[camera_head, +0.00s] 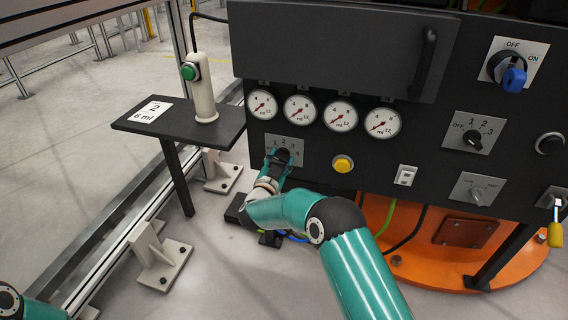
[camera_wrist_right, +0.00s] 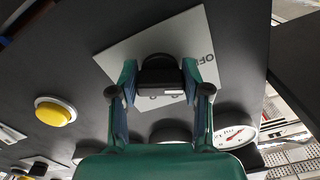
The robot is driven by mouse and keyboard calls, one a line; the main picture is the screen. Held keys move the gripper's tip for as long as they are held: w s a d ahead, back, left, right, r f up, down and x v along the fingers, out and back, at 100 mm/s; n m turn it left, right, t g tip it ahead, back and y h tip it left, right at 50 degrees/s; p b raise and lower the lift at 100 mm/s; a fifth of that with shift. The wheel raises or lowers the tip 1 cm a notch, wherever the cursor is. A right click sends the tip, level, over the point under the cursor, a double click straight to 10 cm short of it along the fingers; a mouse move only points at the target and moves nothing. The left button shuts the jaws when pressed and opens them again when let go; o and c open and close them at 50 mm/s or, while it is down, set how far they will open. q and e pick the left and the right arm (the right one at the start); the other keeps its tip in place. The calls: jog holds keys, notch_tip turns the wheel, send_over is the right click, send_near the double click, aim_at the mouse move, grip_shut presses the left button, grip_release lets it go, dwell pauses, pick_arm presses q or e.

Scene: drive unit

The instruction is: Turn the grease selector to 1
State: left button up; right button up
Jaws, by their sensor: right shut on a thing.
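The selector held by my right gripper has a black knob (camera_wrist_right: 160,72) on a pale plate (camera_head: 284,142) below the gauges at the panel's left. My right gripper (camera_head: 280,160) is shut on this knob. In the right wrist view, the fingers (camera_wrist_right: 160,88) stand on both sides of the knob, and "OFF" shows on the plate. The fingers and wrist hide most of the plate's marks, so the pointer's setting cannot be read. My left gripper is out of view.
Several gauges (camera_head: 341,115) line up above the held knob. A yellow button (camera_head: 343,164) is just to its right; it also shows in the wrist view (camera_wrist_right: 55,111). A blue OFF/ON switch (camera_head: 513,77) is at upper right. A small shelf (camera_head: 140,126) with a green-button post (camera_head: 203,100) stands left.

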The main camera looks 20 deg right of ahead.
jog(key=m+b, duration=0.1)
jog(key=m, duration=0.1)
jog(key=m+b, duration=0.1)
jog(key=m, duration=0.1)
jog(key=shift+s+f+b, duration=0.1)
jog(key=shift+f+b, duration=0.2)
jog(key=shift+b, duration=0.1)
jog(key=shift+r+m+b, duration=0.1)
jog(key=shift+m+b, duration=0.45)
jog(key=shift+m, duration=0.15)
jog(key=o, duration=1.2)
jog(key=shift+r, duration=0.1)
jog(key=shift+c, duration=0.2)
jog(key=shift+r, duration=0.1)
jog(key=shift+a, duration=0.1)
jog(key=v, duration=1.2)
